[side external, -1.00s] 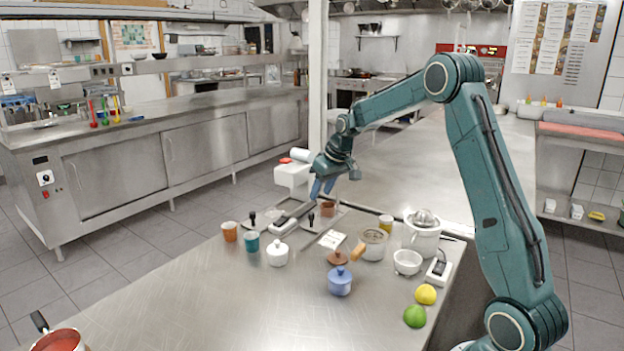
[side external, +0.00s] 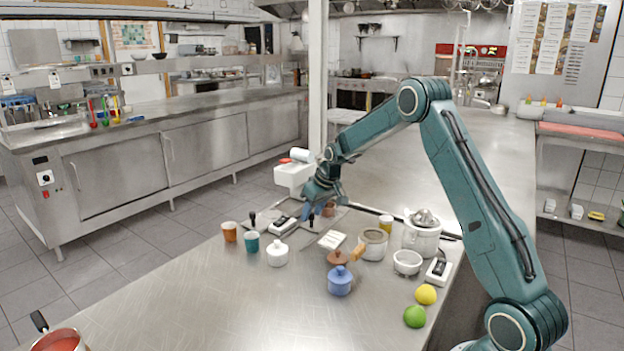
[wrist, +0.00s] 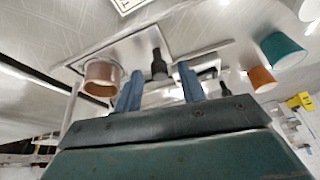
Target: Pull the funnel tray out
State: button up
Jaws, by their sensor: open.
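A flat grey metal tray (side external: 328,221) lies near the far edge of the steel counter with an upright black handle on it; I take it for the funnel tray. In the wrist view the tray (wrist: 118,45) carries the black handle (wrist: 158,64) and a copper-brown cup (wrist: 103,77) stands at its left. My gripper (side external: 312,209) is low over the tray, pointing down. In the wrist view its blue fingers (wrist: 160,70) are apart, with the black handle appearing between them. Whether they touch it cannot be told. My gripper partly hides the tray in the side view.
A white box (side external: 293,176) stands behind my gripper. An orange cup (side external: 229,232), a teal cup (side external: 252,242) and a white lidded pot (side external: 277,254) stand left.

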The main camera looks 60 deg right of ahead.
grip_shut()
jog(key=a, duration=1)
jog(key=shift+a, duration=0.1)
jog(key=shift+c, duration=0.2)
grip_release()
jog(key=shift+o, duration=0.2)
jog(key=shift+r, duration=0.15)
jog(key=v, duration=1.3)
jog(key=shift+r, duration=0.3)
